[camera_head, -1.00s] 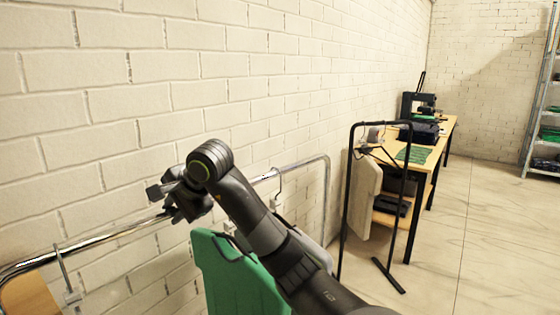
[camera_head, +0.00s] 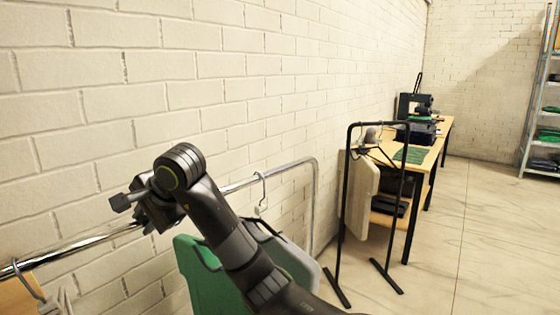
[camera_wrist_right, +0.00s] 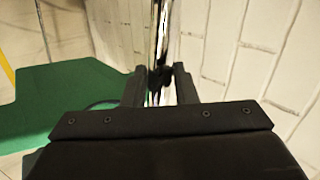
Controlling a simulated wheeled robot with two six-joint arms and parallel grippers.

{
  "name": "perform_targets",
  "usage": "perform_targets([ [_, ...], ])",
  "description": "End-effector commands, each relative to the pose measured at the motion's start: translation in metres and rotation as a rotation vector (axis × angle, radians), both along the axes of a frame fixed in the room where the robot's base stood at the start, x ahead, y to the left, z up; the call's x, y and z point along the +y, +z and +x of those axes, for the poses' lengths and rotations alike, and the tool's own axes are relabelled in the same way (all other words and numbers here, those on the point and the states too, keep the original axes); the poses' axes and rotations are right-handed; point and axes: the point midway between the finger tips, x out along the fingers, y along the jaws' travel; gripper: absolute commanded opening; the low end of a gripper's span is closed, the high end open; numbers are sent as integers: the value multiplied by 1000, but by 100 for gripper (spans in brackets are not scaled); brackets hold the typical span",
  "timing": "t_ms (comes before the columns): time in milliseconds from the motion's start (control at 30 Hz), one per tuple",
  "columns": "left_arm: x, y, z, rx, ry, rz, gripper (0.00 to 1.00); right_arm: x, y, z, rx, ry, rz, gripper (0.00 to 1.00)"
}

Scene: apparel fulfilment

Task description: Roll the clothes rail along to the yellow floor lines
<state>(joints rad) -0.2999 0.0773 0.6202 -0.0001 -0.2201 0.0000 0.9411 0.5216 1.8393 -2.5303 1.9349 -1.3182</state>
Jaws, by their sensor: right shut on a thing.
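The chrome clothes rail (camera_head: 85,241) runs along the brick wall, and its far end bends down near the middle of the head view. My right gripper (camera_head: 147,208) is shut on its top bar. In the right wrist view the bar (camera_wrist_right: 163,35) runs between the fingers of the gripper (camera_wrist_right: 158,86). A green garment (camera_head: 205,270) hangs from the rail, partly behind my right arm. A thin yellow strip (camera_wrist_right: 7,68) on the floor shows at the left edge of the wrist view. No yellow line shows in the head view. My left gripper is out of view.
A black garment stand (camera_head: 346,200) with a pale garment (camera_head: 359,197) stands beyond the rail's far end. Behind it is a wooden workbench (camera_head: 437,150) with machines. Metal shelves (camera_head: 528,125) stand at the far right. The floor (camera_head: 480,240) at the right is clear.

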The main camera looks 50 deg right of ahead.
Motion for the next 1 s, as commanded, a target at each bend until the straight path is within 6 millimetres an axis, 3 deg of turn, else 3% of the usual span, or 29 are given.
perform_targets([
  [467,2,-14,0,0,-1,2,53,47,5,1,-21,44,4,0],
  [1000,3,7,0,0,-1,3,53,91,8,1,-20,79,2,0],
])
